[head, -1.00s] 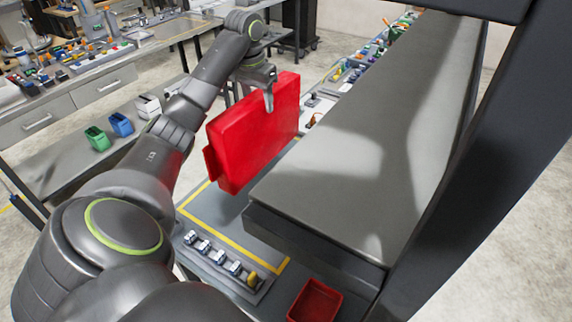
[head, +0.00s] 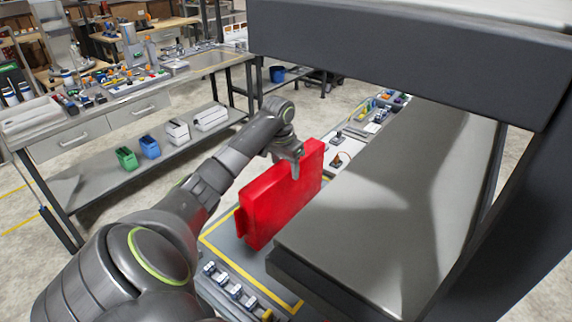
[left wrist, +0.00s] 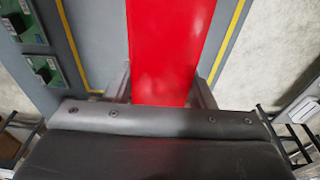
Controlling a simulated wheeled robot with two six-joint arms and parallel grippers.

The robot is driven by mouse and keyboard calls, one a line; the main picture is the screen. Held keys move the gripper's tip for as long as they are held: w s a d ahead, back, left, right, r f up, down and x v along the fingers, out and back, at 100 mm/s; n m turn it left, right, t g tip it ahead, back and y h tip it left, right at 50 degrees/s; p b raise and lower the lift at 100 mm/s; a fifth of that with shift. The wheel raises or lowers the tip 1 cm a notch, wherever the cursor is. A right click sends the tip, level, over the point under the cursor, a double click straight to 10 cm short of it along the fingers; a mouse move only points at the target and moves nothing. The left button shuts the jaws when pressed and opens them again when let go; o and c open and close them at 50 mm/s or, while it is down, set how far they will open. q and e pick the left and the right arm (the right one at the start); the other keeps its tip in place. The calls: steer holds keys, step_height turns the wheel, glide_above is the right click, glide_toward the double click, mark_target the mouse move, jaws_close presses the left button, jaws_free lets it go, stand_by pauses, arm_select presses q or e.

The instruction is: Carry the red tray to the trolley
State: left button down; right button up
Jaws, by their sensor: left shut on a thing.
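The red tray (head: 282,198) hangs on edge, tilted, from my left gripper (head: 291,166) in the head view. Its broad face is turned toward the camera. My left gripper is shut on its upper edge. In the left wrist view the red tray (left wrist: 170,50) runs up between the two fingers of my left gripper (left wrist: 163,88). The tray is above a grey surface with a yellow outline (head: 222,242); I cannot tell whether its lower edge touches it. My right gripper is not in view. I do not recognise the trolley in these frames.
A large grey panel (head: 375,215) stands close to the right of the tray. A row of small parts (head: 235,291) lies at the front of the outlined surface. A bench with drawers (head: 100,125) stands at left, with green (head: 126,158) and blue (head: 149,147) bins on its lower shelf.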

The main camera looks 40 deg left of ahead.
arm_select(q)
steer(key=c, duration=0.6)
jaws_free()
steer(key=shift+c, duration=0.2)
